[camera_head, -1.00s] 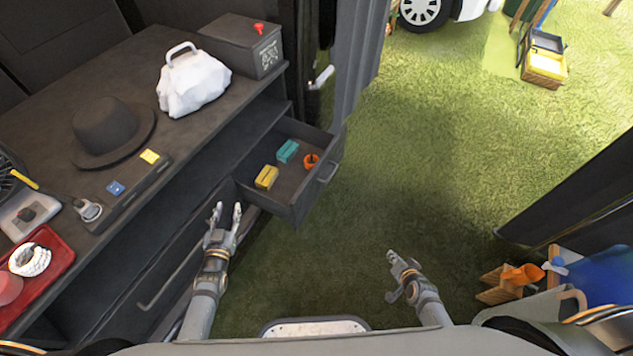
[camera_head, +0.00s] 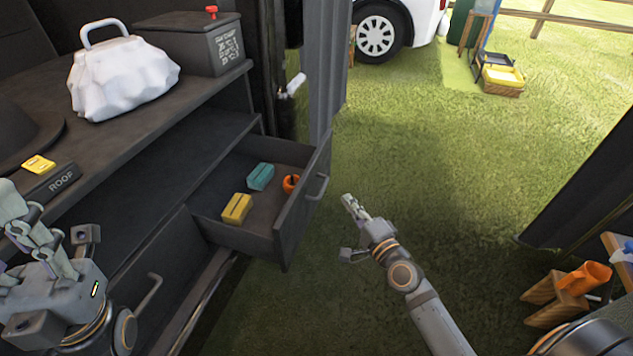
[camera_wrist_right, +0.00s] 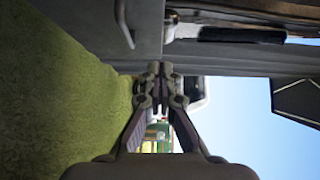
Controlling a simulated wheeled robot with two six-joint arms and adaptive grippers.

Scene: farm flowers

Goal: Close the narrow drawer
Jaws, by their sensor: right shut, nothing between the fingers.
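The narrow dark grey drawer (camera_head: 285,225) is pulled out of the workbench on the left. Its front panel faces right and carries a curved handle (camera_head: 318,187), which also shows at the top of the right wrist view (camera_wrist_right: 123,24). Inside lie a yellow block (camera_head: 237,208), a teal block (camera_head: 261,176) and an orange ring-like item (camera_head: 291,183). My right gripper (camera_head: 350,203) is shut and empty, a little to the right of the drawer front, apart from it. My left gripper (camera_head: 14,212) is by the bench's near edge at far left, fingers apart, seemingly empty.
A white bag (camera_head: 122,80), a dark box (camera_head: 195,45) and part of a black hat (camera_head: 25,125) stand on the bench top (camera_head: 140,135). A lower handle (camera_head: 150,295) sticks out under the bench. Open grass lies right of the drawer.

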